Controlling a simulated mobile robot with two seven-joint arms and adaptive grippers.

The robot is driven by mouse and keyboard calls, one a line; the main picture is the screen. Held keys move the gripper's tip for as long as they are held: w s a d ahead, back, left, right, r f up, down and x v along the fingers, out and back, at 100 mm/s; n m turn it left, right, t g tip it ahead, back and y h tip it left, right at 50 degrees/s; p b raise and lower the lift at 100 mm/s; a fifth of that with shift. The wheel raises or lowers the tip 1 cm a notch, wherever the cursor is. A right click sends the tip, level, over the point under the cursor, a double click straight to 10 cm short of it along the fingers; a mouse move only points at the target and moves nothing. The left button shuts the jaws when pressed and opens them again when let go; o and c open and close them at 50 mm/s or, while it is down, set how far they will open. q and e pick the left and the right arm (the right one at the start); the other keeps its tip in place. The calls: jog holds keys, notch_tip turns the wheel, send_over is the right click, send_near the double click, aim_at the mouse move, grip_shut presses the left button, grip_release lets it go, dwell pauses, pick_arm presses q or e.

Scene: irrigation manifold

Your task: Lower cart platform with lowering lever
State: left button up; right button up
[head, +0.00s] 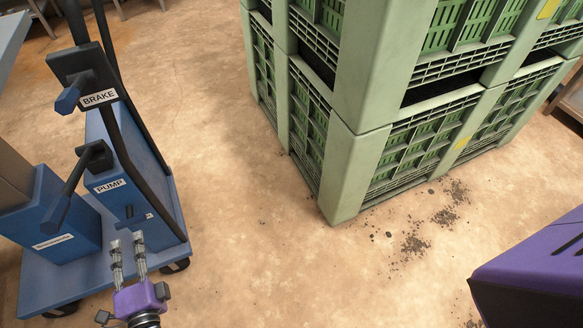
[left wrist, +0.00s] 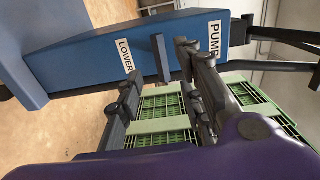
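The blue cart (head: 120,160) stands at the left in the head view, with a dark brake lever labelled BRAKE and a pump handle (head: 72,185) beside the PUMP label. The small blue lowering lever (head: 129,211) sticks out low on its housing; in the left wrist view the lever (left wrist: 161,58) stands beside the LOWER label (left wrist: 125,57). A blue platform edge (head: 12,38) shows at the top left. My left gripper (head: 127,239) is open, its fingertips just short of the lever. In the wrist view the lever appears between the two fingers (left wrist: 158,68); contact is not visible. My right gripper is out of view.
Stacked green crates (head: 350,165) stand to the right of the cart. Dark debris (head: 415,243) lies on the floor in front of them. Bare tan floor (head: 225,210) is clear between cart and crates.

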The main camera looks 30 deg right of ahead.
aim_at(131, 221)
pick_arm(q)
jog(key=w, duration=0.2)
jog(key=w+b, duration=0.1)
jog(key=w, duration=0.5)
jog(key=shift+w+d+b, duration=0.25)
jog(key=shift+b, duration=0.15)
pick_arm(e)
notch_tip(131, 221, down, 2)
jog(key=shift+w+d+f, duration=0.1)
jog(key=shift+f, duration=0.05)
pick_arm(q)
grip_shut()
